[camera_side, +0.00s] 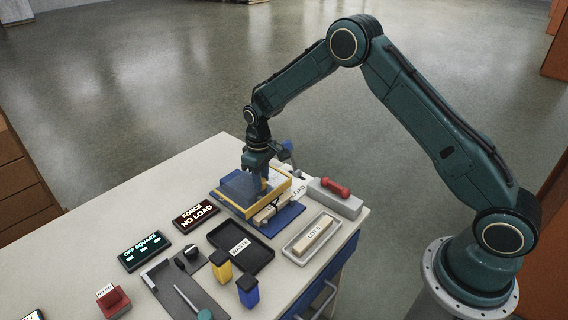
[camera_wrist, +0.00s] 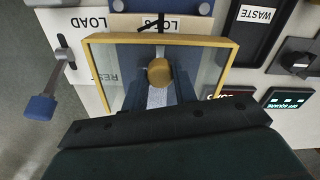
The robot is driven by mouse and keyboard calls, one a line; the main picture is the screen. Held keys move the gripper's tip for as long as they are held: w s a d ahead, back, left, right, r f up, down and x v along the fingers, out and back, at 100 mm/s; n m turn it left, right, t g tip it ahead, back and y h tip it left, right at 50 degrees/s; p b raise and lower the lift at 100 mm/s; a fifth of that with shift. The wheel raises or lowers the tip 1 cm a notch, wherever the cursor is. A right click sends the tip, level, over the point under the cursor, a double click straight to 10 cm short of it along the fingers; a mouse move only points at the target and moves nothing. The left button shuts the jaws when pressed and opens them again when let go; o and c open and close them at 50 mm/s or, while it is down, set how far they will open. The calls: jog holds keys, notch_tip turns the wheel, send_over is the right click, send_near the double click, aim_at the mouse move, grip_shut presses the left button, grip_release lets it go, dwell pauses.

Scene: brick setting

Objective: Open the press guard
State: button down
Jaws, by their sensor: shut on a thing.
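The press guard (camera_wrist: 228,65) is a clear panel in a yellow frame, seen nearly face-on in the wrist view. In the side view its yellow frame (camera_side: 277,194) stands over the blue press base (camera_side: 289,217). A round brass knob (camera_wrist: 160,71) sits on the guard. My gripper (camera_side: 257,181) is over the guard, and its fingers (camera_wrist: 160,92) are shut on the knob from both sides. A pale brick (camera_side: 266,214) shows at the press's front, partly hidden by the frame. How far the guard is raised is hard to tell.
A blue-ended lever (camera_wrist: 42,106) stands beside the press, by the LOAD label. In front are a black WASTE tray (camera_side: 246,260), a grey LOT 5 tray (camera_side: 298,252) and a grey block with a red handle (camera_side: 336,188). Dark displays (camera_side: 195,214) stand left. The table's back left is clear.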

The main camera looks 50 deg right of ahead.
aim_at(251, 182)
jog(key=shift+w, duration=2.2)
jog(key=c, duration=1.1)
grip_release()
notch_tip(251, 182, up, 14)
